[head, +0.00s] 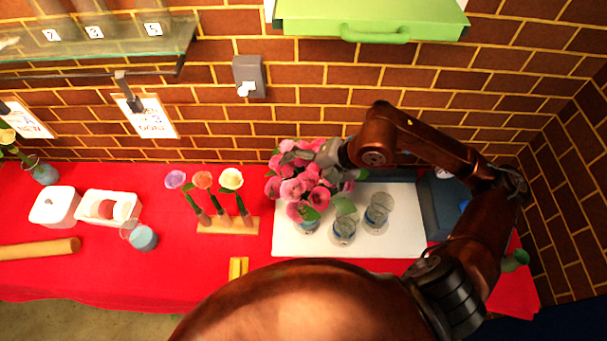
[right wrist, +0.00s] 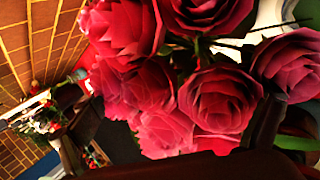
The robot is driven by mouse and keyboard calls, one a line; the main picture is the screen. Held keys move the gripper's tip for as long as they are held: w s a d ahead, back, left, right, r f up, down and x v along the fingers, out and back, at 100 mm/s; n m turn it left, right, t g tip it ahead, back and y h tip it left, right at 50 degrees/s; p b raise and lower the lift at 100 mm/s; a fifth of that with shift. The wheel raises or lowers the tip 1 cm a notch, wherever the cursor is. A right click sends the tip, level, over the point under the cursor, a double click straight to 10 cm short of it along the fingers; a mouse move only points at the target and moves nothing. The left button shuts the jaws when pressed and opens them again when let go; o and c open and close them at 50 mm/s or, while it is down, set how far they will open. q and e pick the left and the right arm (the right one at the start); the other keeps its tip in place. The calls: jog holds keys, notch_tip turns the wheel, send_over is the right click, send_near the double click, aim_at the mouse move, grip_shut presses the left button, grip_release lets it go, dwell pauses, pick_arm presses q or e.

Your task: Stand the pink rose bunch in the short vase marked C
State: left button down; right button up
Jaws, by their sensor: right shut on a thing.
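The pink rose bunch (head: 296,187) is at the left part of the white board, with its blooms up, in the head view. My right gripper (head: 318,156) reaches in from the right and is shut on the bunch; its fingertips are partly hidden among the blooms. The roses fill much of the right wrist view (right wrist: 215,98). Glass vases with bluish water stand on the board: one at the right (head: 377,212), one in the middle (head: 343,231), and one (head: 309,227) partly hidden below the blooms. I cannot read a C on any vase. My left gripper is not in view.
A white board (head: 400,240) lies on the red table (head: 100,270). Left of it, a wooden stand (head: 228,226) holds three single flowers. A glass of blue liquid (head: 143,238) and white tubs (head: 55,206) stand further left. A brick wall is behind.

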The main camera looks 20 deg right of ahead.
jog(key=shift+f, duration=0.2)
jog(key=o, duration=1.1)
jog(key=shift+d, duration=0.1)
jog(key=v, duration=1.2)
